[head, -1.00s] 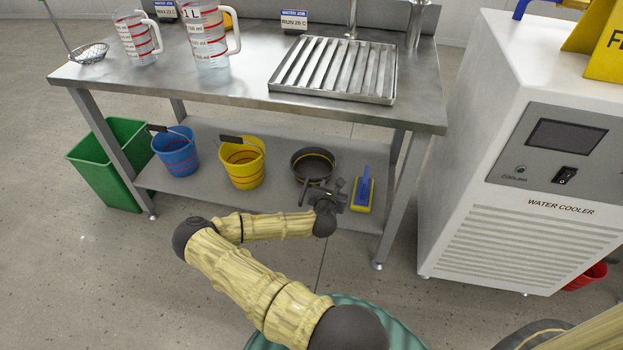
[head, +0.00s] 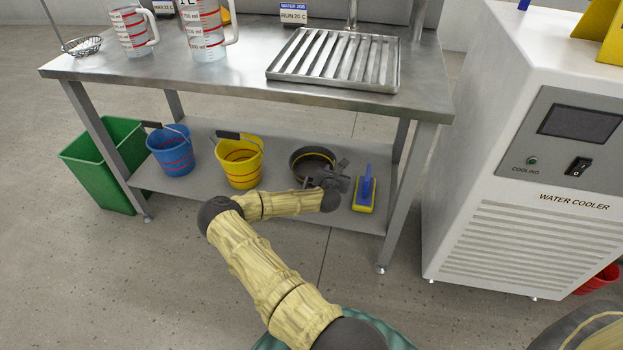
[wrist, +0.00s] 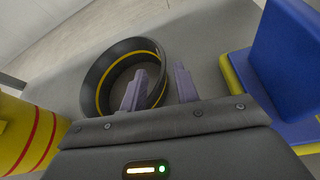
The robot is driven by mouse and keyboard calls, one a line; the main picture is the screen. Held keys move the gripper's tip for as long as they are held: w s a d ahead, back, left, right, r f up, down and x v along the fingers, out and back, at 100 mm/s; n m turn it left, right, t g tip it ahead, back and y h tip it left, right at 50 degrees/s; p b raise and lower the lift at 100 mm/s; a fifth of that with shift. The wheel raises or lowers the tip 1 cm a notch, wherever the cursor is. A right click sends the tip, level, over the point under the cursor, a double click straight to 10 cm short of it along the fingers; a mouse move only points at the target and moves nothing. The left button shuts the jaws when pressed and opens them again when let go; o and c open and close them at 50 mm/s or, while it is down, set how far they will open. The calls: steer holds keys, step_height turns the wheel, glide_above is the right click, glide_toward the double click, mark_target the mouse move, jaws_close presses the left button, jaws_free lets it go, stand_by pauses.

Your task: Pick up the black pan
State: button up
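The black pan (head: 300,163), with a yellow line inside its wall, sits on the lower shelf of the steel table between the yellow bucket and a blue and yellow brush. My gripper (head: 340,168) is at the pan's right front side and covers part of it. In the wrist view the pan (wrist: 97,78) lies just ahead. My gripper (wrist: 160,86) is open there, the left finger over the pan's near right wall and the right finger outside it. Nothing is between the fingers that I can tell is gripped. The pan's handle is hidden.
The yellow bucket (head: 240,165) and blue bucket (head: 172,155) stand left on the shelf (head: 205,193). The blue and yellow brush (head: 365,192) is close right of my gripper. The tabletop (head: 220,70) overhangs the shelf; a table leg (head: 405,195) stands right.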

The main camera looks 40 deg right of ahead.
steer(key=shift+w+d, duration=0.1)
steer(key=b+x, duration=0.1)
steer(key=x, duration=0.1)
steer(key=b+x, duration=0.2)
steer(key=shift+w+f+b, duration=0.1)
steer(key=shift+f+b, duration=0.2)
steer(key=shift+f, duration=0.15)
steer(key=shift+w+d, duration=0.25)
steer(key=shift+w, duration=0.1)
steer(key=shift+d, duration=0.1)
jaws_close()
